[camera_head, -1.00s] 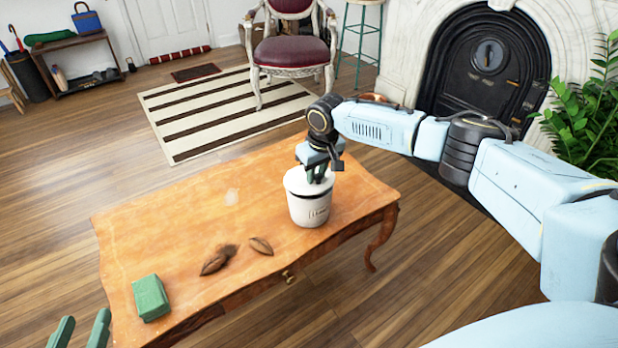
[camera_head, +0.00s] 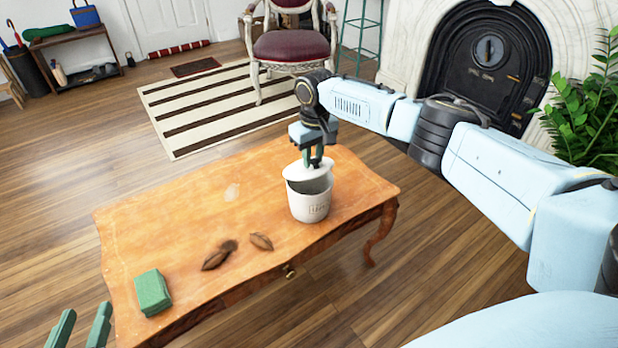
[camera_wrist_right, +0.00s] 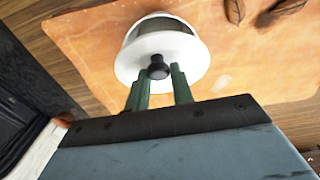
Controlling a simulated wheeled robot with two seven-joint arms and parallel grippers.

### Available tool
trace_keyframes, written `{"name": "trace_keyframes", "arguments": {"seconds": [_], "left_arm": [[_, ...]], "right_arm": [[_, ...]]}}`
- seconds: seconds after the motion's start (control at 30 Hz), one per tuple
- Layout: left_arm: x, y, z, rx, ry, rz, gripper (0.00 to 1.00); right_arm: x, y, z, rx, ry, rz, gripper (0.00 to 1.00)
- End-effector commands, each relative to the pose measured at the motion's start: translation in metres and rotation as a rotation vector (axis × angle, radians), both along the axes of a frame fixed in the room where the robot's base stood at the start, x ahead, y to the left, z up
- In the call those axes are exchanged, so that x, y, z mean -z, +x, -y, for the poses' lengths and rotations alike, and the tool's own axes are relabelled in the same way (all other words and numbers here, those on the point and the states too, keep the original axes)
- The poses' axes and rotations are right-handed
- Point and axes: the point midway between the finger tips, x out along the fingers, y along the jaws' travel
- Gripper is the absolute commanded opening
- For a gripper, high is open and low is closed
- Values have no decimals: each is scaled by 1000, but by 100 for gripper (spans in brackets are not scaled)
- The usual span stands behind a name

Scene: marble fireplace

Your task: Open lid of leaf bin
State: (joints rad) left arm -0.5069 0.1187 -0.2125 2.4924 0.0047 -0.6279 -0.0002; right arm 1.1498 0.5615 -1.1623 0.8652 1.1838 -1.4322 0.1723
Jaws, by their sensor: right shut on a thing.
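The leaf bin (camera_head: 310,207) is a white tub with a label, upright on the wooden table (camera_head: 180,225). Its white lid (camera_head: 297,173) is raised off the rim and tilted, so part of the dark opening shows. My right gripper (camera_head: 313,158) is above the bin, shut on the lid at its knob. The right wrist view shows the lid (camera_wrist_right: 192,58), its dark knob (camera_wrist_right: 158,68) near the fingertips, and part of the bin opening (camera_wrist_right: 160,26). My left gripper (camera_head: 82,328) is open and empty at the lower left, beside the table.
Dry brown leaves (camera_head: 216,258) and (camera_head: 261,241) lie on the table left of the bin. A green block (camera_head: 152,292) lies near the table's left end. A chair (camera_head: 291,45), striped rug (camera_head: 205,110), fireplace (camera_head: 487,60) and plant (camera_head: 590,120) stand beyond.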

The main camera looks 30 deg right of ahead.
Motion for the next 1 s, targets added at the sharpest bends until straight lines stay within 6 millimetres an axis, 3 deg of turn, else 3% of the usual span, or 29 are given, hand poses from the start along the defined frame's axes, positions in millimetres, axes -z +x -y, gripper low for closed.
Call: {"name": "trace_keyframes", "arguments": {"seconds": [0.27, 0.7, 1.0], "left_arm": [[1, 0, 0, 0, 0, 0, 36], [28, 0, 0, 0, 0, 0, 36], [28, 0, 0, 0, 0, 0, 36]], "right_arm": [[-1, 1, 0, 1, 0, -2, 16], [-11, 12, -1, 1, -6, -79, 16], [-14, 12, -1, 0, -6, -88, 16]]}}
